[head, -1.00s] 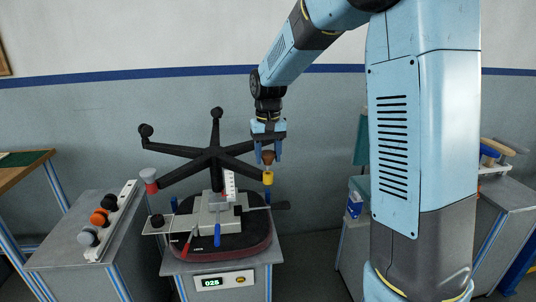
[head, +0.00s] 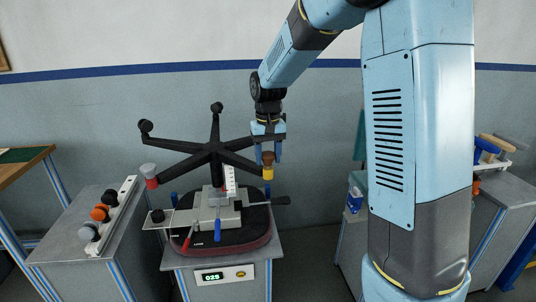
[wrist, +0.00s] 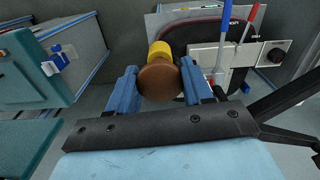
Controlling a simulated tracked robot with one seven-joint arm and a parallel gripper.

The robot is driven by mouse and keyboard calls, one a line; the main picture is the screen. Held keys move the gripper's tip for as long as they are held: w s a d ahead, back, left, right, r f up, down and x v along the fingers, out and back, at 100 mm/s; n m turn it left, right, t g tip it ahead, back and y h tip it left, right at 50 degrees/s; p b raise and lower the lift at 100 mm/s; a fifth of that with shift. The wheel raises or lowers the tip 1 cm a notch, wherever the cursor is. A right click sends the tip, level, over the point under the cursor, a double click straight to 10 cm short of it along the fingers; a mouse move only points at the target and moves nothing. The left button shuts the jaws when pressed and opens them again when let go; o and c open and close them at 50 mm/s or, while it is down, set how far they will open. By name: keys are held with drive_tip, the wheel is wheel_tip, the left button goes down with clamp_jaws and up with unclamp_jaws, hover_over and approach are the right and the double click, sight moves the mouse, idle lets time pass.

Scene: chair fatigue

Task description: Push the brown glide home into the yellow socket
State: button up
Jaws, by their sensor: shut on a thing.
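The brown glide (head: 268,157) is between the blue fingers of my gripper (head: 267,152), which is shut on it. The yellow socket (head: 268,174) sits at the end of one arm of the black five-armed chair base (head: 214,152), directly below the glide. In the wrist view the round brown glide (wrist: 159,80) lies between the fingertips (wrist: 160,90), with the yellow socket (wrist: 159,49) just beyond it. The glide appears to meet the socket's top; how deep its stem sits is hidden.
The chair base stands upturned on a fixture (head: 218,214) with red and blue levers, above a display reading 025 (head: 212,276). A grey glide in a red socket (head: 149,175) is on another arm. A rack of glides (head: 112,215) stands left.

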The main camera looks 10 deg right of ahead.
sight(268, 154)
drive_tip(key=shift+f, duration=0.55)
drive_tip(key=o, duration=1)
drive_tip(key=shift+o, duration=0.2)
wheel_tip(268, 154, up, 14)
drive_tip(key=shift+f, duration=0.15)
drive_tip(key=s+d+r+t, duration=0.2)
drive_tip(key=s+d, duration=0.2)
drive_tip(key=s, duration=0.4)
drive_tip(key=s+d+r+t, duration=0.1)
drive_tip(key=s+d, duration=0.2)
drive_tip(key=s, duration=0.4)
drive_tip(key=s+d+f+t, duration=0.1)
drive_tip(key=s+d+f, duration=0.1)
drive_tip(key=s, duration=0.4)
drive_tip(key=s+d+f+t, duration=0.1)
drive_tip(key=s, duration=0.6)
drive_tip(key=shift+d+f+m+t, duration=0.3)
drive_tip(key=shift+d+f+m, duration=0.05)
drive_tip(key=shift+f+m, duration=0.05)
